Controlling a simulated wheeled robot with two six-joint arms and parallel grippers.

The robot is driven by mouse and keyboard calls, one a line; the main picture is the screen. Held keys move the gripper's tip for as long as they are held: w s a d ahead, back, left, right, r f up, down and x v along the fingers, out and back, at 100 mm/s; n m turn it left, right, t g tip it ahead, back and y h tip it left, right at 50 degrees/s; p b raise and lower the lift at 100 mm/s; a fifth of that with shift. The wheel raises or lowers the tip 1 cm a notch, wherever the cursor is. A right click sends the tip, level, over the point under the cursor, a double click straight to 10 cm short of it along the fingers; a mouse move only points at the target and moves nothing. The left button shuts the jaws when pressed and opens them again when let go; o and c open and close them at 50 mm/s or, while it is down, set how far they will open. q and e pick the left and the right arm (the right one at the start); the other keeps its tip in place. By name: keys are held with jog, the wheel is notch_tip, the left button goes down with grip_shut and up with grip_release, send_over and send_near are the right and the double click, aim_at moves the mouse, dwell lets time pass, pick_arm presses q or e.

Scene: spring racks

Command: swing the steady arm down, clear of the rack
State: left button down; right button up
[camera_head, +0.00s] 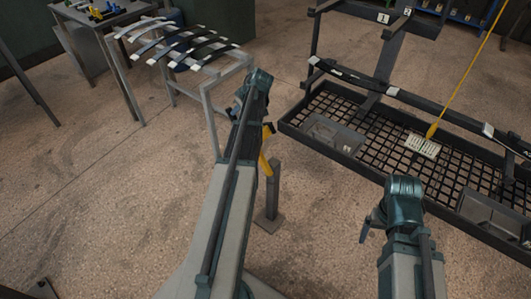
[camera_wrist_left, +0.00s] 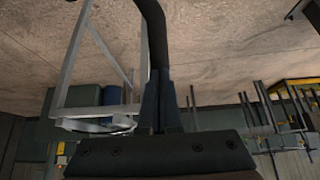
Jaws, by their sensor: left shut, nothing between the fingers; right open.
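A yellow piece (camera_head: 265,160), which may be the steady arm, shows beside my left forearm, above a short grey post (camera_head: 272,190) with a square foot. My arm hides part of it. The dark rack (camera_head: 290,124) with a mesh floor stands to the right, apart from the yellow piece. My left gripper (camera_wrist_left: 164,100) has its fingers together and empty; in the head view its fingertips are hidden. In the left wrist view a dark bent bar (camera_wrist_left: 152,28) rises just beyond the fingertips; I cannot tell if they touch. My right gripper (camera_head: 368,228) is open in front of the rack.
A grey stand (camera_head: 208,95) with several dark, white-ended strips is behind my left arm. A yellow line (camera_head: 470,70) slants down to a pale block (camera_head: 422,146) in the rack. A grey bin (camera_head: 332,132) sits in the rack's left corner.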

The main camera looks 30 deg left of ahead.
pick_arm(q)
jog(key=shift+a, duration=3.7)
jog(key=shift+d, duration=3.05)
jog(key=s+d+r+m+h+p, duration=0.2)
jog(key=d+m+p, duration=0.25)
jog(key=d, duration=1.15)
jog(key=s+d+r+m+h+p, duration=0.1)
jog(key=s+d+r+m+p, duration=0.35)
jog(key=d, duration=1.15)
jog(key=s+d+m+h+p, duration=0.1)
jog(key=s+d+m, duration=0.5)
jog(key=d, duration=0.4)
jog(key=s+d+r+m+h+p, duration=0.1)
jog(key=s+d+m, duration=0.4)
jog(key=d, duration=0.5)
jog(key=shift+s+r+m+g+h+p, duration=0.3)
jog(key=shift+s+m+g+p, duration=0.1)
jog(key=shift+m, duration=0.1)
jog(key=shift+w, duration=0.1)
